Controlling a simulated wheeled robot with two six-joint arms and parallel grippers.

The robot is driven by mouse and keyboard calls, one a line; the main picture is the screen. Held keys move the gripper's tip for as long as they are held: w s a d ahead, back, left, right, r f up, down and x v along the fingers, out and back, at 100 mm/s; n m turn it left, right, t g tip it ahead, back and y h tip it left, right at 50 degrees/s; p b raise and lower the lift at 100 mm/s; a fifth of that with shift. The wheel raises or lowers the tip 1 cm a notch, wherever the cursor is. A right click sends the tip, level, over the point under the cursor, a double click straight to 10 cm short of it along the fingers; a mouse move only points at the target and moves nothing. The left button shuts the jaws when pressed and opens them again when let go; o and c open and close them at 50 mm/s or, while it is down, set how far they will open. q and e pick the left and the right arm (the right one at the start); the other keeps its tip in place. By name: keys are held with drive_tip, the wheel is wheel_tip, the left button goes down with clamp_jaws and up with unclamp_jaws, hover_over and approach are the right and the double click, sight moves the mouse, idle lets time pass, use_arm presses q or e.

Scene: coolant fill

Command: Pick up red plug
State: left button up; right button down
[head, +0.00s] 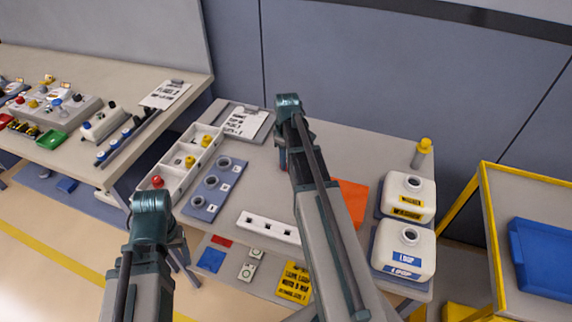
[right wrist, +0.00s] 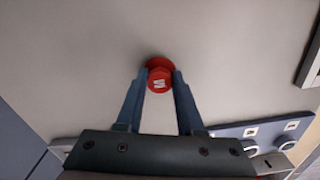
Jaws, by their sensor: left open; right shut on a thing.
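In the right wrist view a red plug (right wrist: 160,76) with a round flange and a small white label sits between the fingertips of my right gripper (right wrist: 159,84). The gripper is shut on it, over a plain grey surface; I cannot tell whether the plug touches that surface. In the head view my right arm mostly hides this gripper above the table. Another red plug (head: 157,182) sits in the near end of the white divided tray (head: 178,188). My left gripper (head: 182,250) is open, left of the table's front edge, its fingers largely hidden by its wrist.
Yellow plugs (head: 206,140) share the tray. A blue-grey block with round ports (head: 205,205) and a white strip with square holes (head: 262,226) lie beside it. White jugs (head: 408,187) stand at the right. A clipboard (head: 245,122) lies at the back.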

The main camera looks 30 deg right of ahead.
drive_tip(key=shift+r+p, duration=0.75)
drive_tip(key=r+p, duration=0.2)
drive_tip(key=shift+s+a+r+p, duration=0.1)
drive_tip(key=shift+a+r+p, duration=0.15)
drive_tip(key=shift+r+p, duration=0.1)
use_arm(q)
wheel_tip(320, 180, up, 5)
drive_tip(key=shift+p, duration=0.4)
use_arm(e)
drive_tip(key=s+a, duration=0.1)
drive_tip(key=a, duration=0.4)
drive_tip(key=s+a, duration=0.1)
drive_tip(key=a, duration=0.4)
drive_tip(key=s+a, duration=0.2)
drive_tip(key=a, duration=0.3)
drive_tip(key=shift+s+r, duration=0.1)
drive_tip(key=shift+r, duration=0.3)
use_arm(q)
drive_tip(key=shift+c, duration=1.4)
drive_tip(key=shift+w+a, duration=0.1)
